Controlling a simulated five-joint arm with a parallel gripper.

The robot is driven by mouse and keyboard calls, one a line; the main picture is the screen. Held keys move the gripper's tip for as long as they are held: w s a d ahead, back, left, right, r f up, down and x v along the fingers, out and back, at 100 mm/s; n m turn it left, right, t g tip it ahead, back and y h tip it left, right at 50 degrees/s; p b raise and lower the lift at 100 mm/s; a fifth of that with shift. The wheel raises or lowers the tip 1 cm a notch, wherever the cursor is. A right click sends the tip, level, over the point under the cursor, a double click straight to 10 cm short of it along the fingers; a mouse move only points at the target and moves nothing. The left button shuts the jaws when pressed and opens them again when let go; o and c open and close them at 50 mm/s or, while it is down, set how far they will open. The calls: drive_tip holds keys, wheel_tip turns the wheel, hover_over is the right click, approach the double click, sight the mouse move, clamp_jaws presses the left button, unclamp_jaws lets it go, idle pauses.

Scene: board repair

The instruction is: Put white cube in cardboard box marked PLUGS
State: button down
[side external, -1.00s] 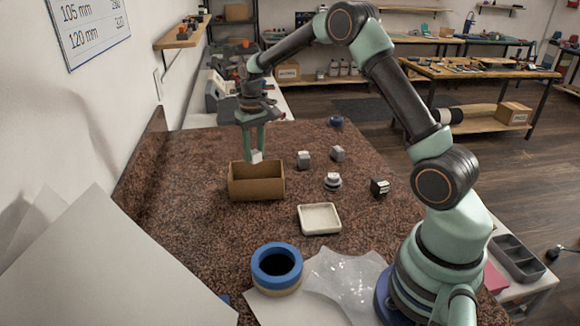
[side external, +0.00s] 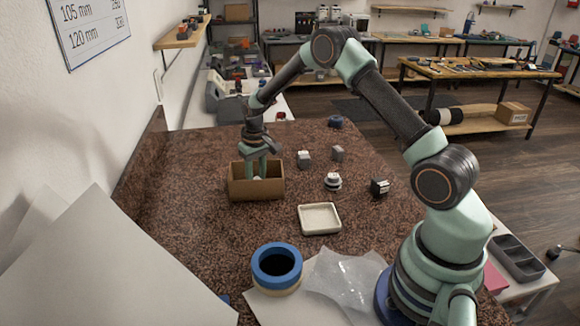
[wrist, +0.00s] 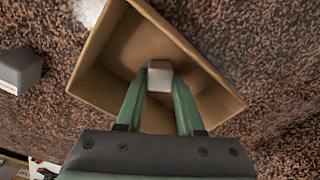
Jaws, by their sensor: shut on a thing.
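The white cube (wrist: 160,76) is between my gripper's fingertips in the wrist view, inside the outline of the open cardboard box. The cardboard box (side external: 257,189) stands on the brown speckled bench in the side view, and its brown wall also shows in the wrist view (wrist: 100,55). No PLUGS marking is readable on the sides I see. My gripper (side external: 257,173) is shut on the white cube and reaches down into the box. The box's front wall hides part of the fingertips in the side view. I cannot tell whether the cube touches the box floor.
Two grey blocks (side external: 304,158) (side external: 338,154) stand right of the box. A blue-rimmed roll (side external: 277,267) stands in front.

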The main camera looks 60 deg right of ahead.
drive_tip(key=shift+f, duration=0.1)
drive_tip(key=c, duration=0.5)
unclamp_jaws()
drive_tip(key=shift+c, duration=0.2)
drive_tip(key=s+a+r+t, duration=0.1)
drive_tip(key=s+a+r, duration=0.1)
drive_tip(key=r, duration=0.7)
drive_tip(key=s+a+r, duration=0.1)
drive_tip(key=r, duration=0.8)
drive_tip(key=s+a+r+n+t, duration=0.1)
drive_tip(key=s+a+r+t, duration=0.1)
drive_tip(key=s, duration=0.7)
drive_tip(key=s+a+r+n+t, duration=0.2)
drive_tip(key=s+a+r, duration=0.2)
drive_tip(key=s+a, duration=0.3)
drive_tip(key=shift+s+a, duration=0.3)
drive_tip(key=shift+s, duration=0.85)
